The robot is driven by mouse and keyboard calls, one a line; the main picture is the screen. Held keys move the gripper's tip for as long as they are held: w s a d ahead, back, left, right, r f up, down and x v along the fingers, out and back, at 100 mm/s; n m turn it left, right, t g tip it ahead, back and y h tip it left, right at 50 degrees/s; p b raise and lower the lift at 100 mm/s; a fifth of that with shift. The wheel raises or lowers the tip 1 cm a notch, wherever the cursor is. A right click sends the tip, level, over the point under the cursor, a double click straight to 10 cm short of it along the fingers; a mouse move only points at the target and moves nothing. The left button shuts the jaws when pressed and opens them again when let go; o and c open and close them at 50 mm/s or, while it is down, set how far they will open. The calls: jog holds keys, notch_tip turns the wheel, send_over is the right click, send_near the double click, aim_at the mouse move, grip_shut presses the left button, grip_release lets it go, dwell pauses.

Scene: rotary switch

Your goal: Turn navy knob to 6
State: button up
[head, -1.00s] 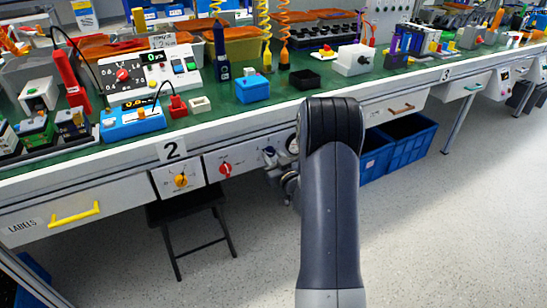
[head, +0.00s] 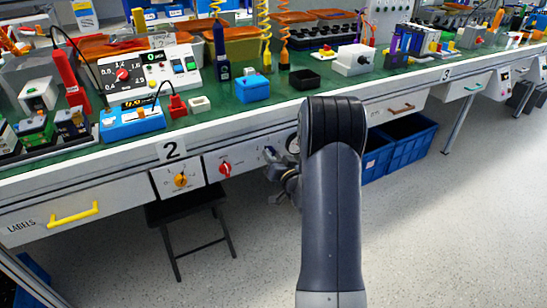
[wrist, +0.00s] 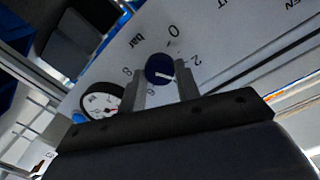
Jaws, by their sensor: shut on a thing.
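The navy knob (wrist: 159,68) sits on a light dial panel in the wrist view. The marks 0, 2, 6 and 8 and the word "bar" show around it. Its white pointer line points right and slightly down, past the 2 and toward my right finger. The mark between 2 and 6 is hidden. My gripper (wrist: 161,84) has one finger on each side of the knob and is shut on it. In the head view my gripper (head: 274,162) is at the bench front, partly behind my arm; the knob cannot be made out there.
A round gauge (wrist: 102,102) is left of the knob. In the head view a red knob (head: 225,168) and a yellow-orange knob (head: 181,180) are on panels to the left. A black stool (head: 188,208) stands below, and blue crates (head: 408,140) are at right.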

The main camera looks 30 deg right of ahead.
jog(key=m+p, duration=0.1)
jog(key=m, duration=0.3)
jog(key=shift+r, duration=0.1)
jog(key=m+p, duration=0.1)
jog(key=m, duration=0.3)
jog(key=shift+d+m+y, duration=0.1)
jog(key=shift+m+y, duration=0.3)
jog(key=m+p, duration=0.2)
jog(key=m, duration=0.2)
jog(key=shift+m+y+p, duration=0.3)
jog(key=shift+m+p, duration=0.7)
jog(key=shift+m, duration=1.2)
jog(key=o, duration=1)
jog(key=shift+c, duration=0.2)
jog(key=shift+s, duration=0.1)
